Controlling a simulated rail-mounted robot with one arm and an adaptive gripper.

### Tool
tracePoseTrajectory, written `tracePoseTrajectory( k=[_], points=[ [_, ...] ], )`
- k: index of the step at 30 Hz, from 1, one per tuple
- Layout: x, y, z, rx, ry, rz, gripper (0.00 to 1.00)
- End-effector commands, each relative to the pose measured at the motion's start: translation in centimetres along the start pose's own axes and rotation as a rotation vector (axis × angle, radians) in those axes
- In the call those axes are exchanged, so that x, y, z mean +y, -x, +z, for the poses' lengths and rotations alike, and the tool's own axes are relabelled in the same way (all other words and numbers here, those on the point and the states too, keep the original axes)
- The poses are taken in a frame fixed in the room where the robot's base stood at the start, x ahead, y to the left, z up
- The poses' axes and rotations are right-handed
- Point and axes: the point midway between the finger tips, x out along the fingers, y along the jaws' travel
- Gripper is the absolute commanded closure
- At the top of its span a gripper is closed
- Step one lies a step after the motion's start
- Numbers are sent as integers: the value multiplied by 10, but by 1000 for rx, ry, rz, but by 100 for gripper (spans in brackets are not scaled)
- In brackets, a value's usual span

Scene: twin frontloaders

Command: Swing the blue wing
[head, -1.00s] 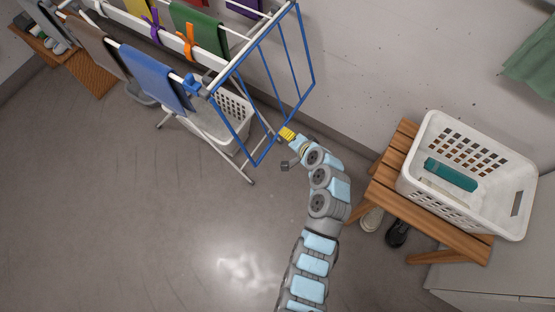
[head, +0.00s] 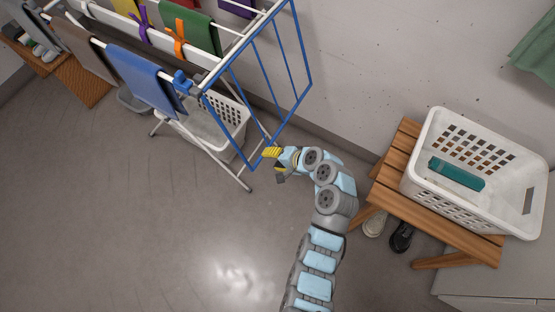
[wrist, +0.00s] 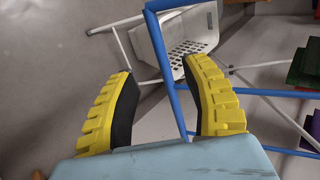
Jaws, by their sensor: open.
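The blue wing (head: 302,46) is a barred frame on the near right end of the white drying rack (head: 200,58). It hangs tilted downward, its lower corner near my gripper. My gripper (head: 271,157) is at the wing's lower outer edge in the head view, with its yellow fingers pointing left. In the wrist view, the two yellow fingers (wrist: 158,85) are spread apart. A blue bar of the wing (wrist: 167,68) runs between them in the picture, closer to the right finger. I cannot tell whether it touches that finger.
Cloths hang on the rack, including a blue towel (head: 142,80). A white basket (head: 225,127) stands under it. To the right, a wooden bench (head: 385,185) bears another white basket (head: 470,218), with shoes (head: 401,238) below. The wall is behind the wing.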

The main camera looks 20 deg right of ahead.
Motion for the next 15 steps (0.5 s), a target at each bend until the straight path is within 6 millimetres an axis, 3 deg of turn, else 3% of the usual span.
tracePoseTrajectory(
  k=[15],
  points=[
    [-1, -49, -1, 1, 1, -1, 52]
  ],
)
